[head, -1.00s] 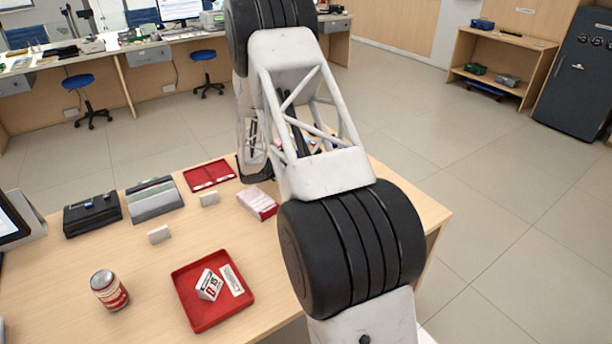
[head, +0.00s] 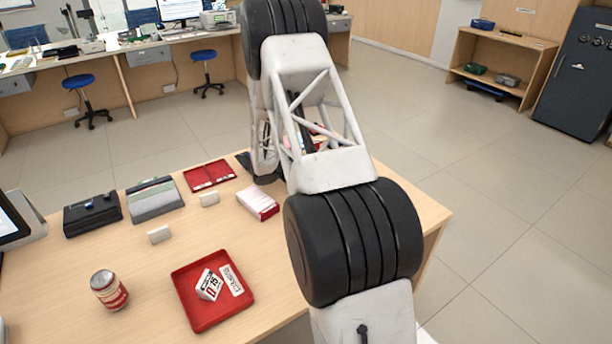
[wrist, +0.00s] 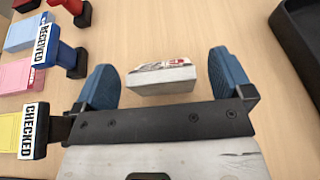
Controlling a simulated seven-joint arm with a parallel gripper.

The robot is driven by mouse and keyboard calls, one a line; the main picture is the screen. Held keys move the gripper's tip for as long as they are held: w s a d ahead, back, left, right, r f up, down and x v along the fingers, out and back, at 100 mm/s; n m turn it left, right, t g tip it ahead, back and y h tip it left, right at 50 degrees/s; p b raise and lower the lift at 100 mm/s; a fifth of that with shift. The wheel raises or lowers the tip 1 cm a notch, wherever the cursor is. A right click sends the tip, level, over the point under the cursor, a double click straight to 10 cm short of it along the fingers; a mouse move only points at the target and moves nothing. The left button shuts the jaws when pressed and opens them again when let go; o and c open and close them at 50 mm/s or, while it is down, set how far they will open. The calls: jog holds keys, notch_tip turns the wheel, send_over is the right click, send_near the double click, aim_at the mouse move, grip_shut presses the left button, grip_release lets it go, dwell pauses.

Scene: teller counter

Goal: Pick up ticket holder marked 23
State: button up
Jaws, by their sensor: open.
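In the wrist view my gripper (wrist: 161,68) has its two blue fingers spread wide. A small pale grey block (wrist: 162,77) with red and dark print on its upper face sits on the wooden surface between them, with a gap on both sides. It looks like a ticket holder, but its number cannot be read. In the head view my gripper is largely hidden behind my arm. No 23 is legible on the small pale blocks on the table, one at the left (head: 160,234) and one further back (head: 209,198).
In the wrist view, stamps labelled RECEIVED (wrist: 42,46) and CHECKED (wrist: 33,131) stand left, with coloured pads; a black tray edge (wrist: 290,45) is right. The head view shows a red tray (head: 205,320) holding white pieces, a can (head: 109,290) and a pink-white box (head: 258,203).

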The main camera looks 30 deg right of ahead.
jog(key=shift+x, duration=1.2)
jog(key=c, duration=1)
jog(key=shift+r, duration=5)
